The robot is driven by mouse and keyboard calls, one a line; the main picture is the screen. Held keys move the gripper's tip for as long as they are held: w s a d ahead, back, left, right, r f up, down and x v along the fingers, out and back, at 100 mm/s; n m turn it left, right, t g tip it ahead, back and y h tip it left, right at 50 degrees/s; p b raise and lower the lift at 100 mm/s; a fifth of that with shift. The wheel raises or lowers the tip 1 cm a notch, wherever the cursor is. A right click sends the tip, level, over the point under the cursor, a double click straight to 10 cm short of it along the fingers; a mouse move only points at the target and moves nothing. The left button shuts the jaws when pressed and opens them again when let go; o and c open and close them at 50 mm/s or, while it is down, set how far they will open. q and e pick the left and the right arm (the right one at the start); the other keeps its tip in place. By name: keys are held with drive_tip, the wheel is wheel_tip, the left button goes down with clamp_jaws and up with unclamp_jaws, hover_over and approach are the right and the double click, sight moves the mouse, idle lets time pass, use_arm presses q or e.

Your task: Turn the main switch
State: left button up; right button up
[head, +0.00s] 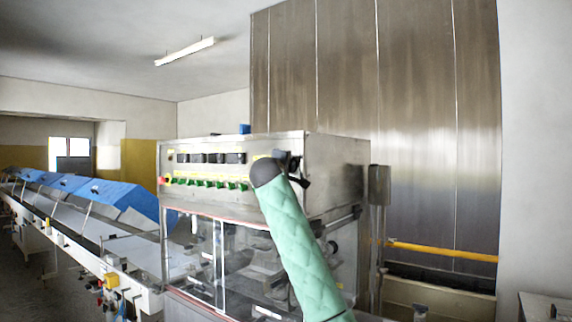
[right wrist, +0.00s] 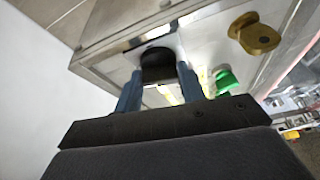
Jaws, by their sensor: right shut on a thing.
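The steel machine's control panel (head: 205,170) faces me in the head view, with a row of green switches and dark displays. My right arm reaches up to the panel's right end and hides part of it. In the right wrist view a black knob (right wrist: 158,64), which looks like the main switch, sits on the pale panel face between the two blue fingers of my right gripper (right wrist: 160,76). The gripper is shut on this knob. The knob's turned angle cannot be told. My left gripper is not in view.
A gold-coloured knob (right wrist: 257,36) and a green knob (right wrist: 226,80) stand on the panel right of my fingers in the wrist view. A long conveyor line with blue covers (head: 110,195) runs off left. A tall steel wall (head: 400,90) stands behind the machine.

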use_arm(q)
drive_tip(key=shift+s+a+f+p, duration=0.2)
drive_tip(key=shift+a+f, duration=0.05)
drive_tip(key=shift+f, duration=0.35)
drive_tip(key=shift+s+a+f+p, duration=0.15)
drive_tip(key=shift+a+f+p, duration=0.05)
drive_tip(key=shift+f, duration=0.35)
use_arm(e)
drive_tip(key=shift+r+n+g+y, duration=0.1)
drive_tip(key=shift+n+g+y, duration=0.2)
drive_tip(key=shift+n, duration=0.7)
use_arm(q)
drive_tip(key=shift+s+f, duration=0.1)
use_arm(e)
drive_tip(key=o, duration=0.9)
drive_tip(key=shift+a, duration=0.1)
drive_tip(key=shift+o, duration=0.2)
drive_tip(key=shift+s, duration=0.1)
use_arm(q)
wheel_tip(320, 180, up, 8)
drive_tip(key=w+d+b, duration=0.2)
drive_tip(key=b, duration=0.1)
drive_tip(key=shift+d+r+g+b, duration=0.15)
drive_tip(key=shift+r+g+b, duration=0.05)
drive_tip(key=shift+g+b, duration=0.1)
use_arm(e)
drive_tip(key=v, duration=0.7)
drive_tip(key=shift+s+a, duration=0.15)
drive_tip(key=shift+s, duration=0.15)
